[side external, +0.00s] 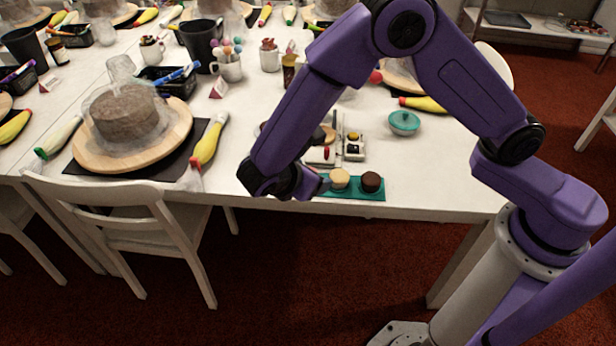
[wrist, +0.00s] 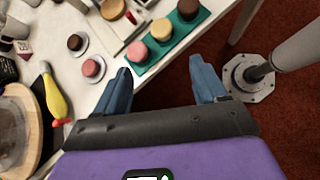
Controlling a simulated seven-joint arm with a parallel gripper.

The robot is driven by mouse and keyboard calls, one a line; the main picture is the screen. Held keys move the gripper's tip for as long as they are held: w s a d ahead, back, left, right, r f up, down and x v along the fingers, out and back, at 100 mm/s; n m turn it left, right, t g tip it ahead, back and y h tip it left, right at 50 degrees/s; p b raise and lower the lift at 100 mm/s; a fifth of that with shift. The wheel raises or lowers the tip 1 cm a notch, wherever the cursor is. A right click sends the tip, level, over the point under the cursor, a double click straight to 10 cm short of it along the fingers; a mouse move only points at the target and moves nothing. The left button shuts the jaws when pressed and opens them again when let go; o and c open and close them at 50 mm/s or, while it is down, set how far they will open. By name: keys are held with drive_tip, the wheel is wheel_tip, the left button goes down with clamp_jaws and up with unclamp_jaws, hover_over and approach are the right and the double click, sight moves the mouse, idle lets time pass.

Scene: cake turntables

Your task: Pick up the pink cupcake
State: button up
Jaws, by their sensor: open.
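The pink cupcake (wrist: 138,51) sits at the near end of a teal tray (wrist: 176,46) in the wrist view. A cream cupcake (wrist: 162,29) and a chocolate cupcake (wrist: 188,9) stand in line behind it. My gripper (wrist: 160,66) is open and empty, its fingers spread near the pink cupcake, with the left finger closest to the tray. In the side view my gripper (side external: 312,186) is at the tray's left end and the pink cupcake is hidden behind it. The cream cupcake (side external: 340,178) and chocolate cupcake (side external: 371,181) show there on the tray (side external: 350,195).
Two small cakes on saucers, one reddish (wrist: 91,67) and one brown (wrist: 75,42), stand left of the tray. A yellow piping bag (wrist: 56,98) and a wooden turntable (wrist: 42,128) lie farther left. The table's front edge runs close by the tray.

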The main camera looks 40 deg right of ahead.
drive_tip(key=w+a+f+n+t+h, duration=0.1)
drive_tip(key=w+a+f+n+t, duration=0.1)
drive_tip(key=f, duration=0.3)
drive_tip(key=w+a+f+n+t+h, duration=0.1)
drive_tip(key=w+a+f+n+h, duration=0.1)
drive_tip(key=f, duration=0.3)
drive_tip(key=x, duration=1.1)
drive_tip(key=shift+f, duration=0.1)
drive_tip(key=shift+w+x, duration=0.25)
drive_tip(key=shift+x, duration=3.05)
drive_tip(key=shift+a, duration=0.1)
drive_tip(key=c, duration=0.8)
